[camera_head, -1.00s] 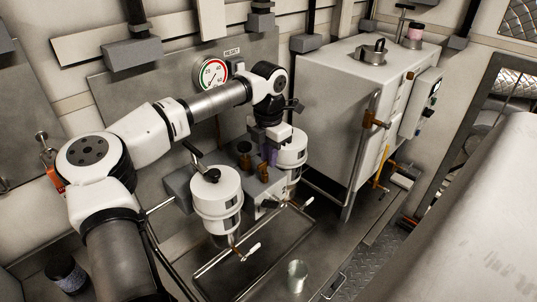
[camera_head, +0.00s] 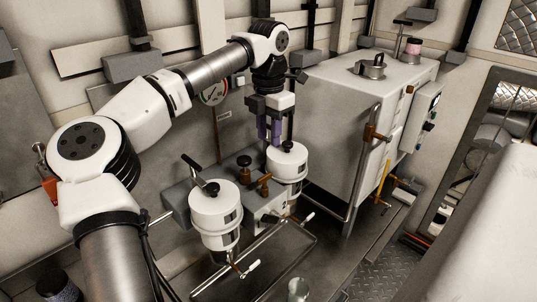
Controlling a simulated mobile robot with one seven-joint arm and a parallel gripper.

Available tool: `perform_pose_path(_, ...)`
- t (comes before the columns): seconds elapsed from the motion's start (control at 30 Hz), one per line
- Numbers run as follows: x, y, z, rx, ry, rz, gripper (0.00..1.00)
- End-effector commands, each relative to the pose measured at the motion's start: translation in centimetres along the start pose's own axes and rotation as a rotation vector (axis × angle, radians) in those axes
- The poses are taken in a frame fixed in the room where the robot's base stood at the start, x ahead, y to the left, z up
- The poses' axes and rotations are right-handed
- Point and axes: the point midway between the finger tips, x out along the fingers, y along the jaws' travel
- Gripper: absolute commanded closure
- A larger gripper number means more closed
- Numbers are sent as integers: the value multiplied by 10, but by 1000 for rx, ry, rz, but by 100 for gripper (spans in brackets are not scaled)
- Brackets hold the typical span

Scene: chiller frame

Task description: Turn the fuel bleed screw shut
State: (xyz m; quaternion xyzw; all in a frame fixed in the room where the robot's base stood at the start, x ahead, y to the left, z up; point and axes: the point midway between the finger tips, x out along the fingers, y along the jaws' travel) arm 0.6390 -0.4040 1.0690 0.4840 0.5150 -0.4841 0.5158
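A grey filter block (camera_head: 262,207) sits between two white canisters, the left one (camera_head: 214,212) and the right one (camera_head: 287,163). Two brass fittings stand on the block: a round-headed one (camera_head: 244,167) and one with a crossbar top (camera_head: 264,184). I cannot tell for sure which is the fuel bleed screw. My gripper (camera_head: 269,143) points down with purple fingers, above and behind the fittings, beside the right canister's top. It appears clear of both fittings and holds nothing that I can see. The gap between its fingers is too small to judge.
A dark lever (camera_head: 201,172) tops the left canister. A pressure gauge (camera_head: 213,92) is on the wall behind my arm. A large white tank (camera_head: 340,120) stands right, with a pipe on its front. A metal cup (camera_head: 298,288) stands in front of the tray.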

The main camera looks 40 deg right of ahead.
Motion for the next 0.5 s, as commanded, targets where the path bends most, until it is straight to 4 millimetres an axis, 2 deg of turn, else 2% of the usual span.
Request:
perform_pose_path(0.1, -17, 0, 0, -1, -1, 0, 69)
perform_pose_path(0.2, -25, 0, 0, 0, 0, 0, 69)
perform_pose_path(0.5, -29, 0, 0, 1, 0, 0, 69)
